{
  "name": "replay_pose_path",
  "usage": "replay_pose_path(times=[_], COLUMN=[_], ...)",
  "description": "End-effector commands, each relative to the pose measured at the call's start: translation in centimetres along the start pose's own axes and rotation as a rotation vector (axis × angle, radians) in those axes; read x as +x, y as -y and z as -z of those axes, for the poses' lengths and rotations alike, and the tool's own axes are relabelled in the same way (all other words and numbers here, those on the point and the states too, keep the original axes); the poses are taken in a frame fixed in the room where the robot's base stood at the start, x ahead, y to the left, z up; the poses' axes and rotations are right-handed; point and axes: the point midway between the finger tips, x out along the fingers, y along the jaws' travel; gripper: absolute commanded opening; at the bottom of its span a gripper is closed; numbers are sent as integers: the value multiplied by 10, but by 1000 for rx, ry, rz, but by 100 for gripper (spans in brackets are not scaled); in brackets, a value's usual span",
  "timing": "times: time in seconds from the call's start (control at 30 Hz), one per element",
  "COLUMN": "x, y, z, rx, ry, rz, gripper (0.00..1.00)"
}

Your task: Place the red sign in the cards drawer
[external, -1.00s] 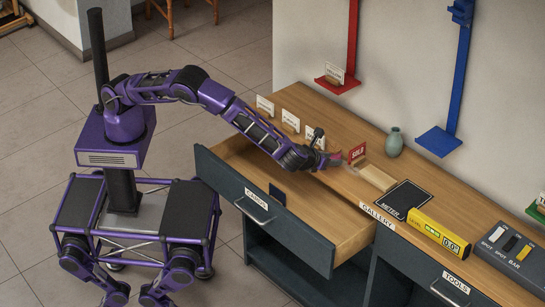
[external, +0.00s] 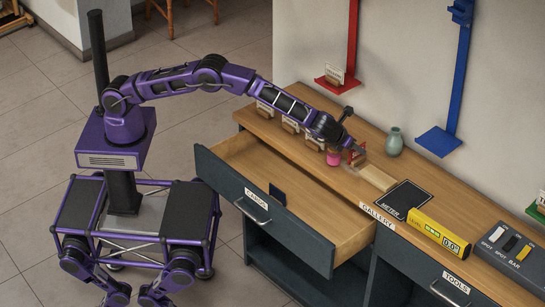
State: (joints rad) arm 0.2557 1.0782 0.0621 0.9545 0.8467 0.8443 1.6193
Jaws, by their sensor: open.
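The red sign (external: 364,151) stands on the counter at the front end of a pale wooden block (external: 376,177), mostly hidden behind my gripper in the external view. My gripper (external: 356,151) is open at the sign, its fingers close in front of it; I cannot tell whether they touch it. The cards drawer (external: 262,232), with a dark front and a CARDS label, is pulled out. A small dark piece (external: 277,194) shows inside it against the near wall; the rest of its floor looks bare.
A pink jar (external: 334,157) stands just left of my gripper.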

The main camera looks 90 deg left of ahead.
Motion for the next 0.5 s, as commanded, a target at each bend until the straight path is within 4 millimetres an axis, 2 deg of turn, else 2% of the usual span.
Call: replay_pose_path(times=[0.17,0.4,0.5], x=[12,47,54], y=[-2,-8,-8], z=[0,-1,-2], rx=[-1,-1,0], ry=[0,-1,0], rz=[-1,-1,0], gripper=[42,42,42])
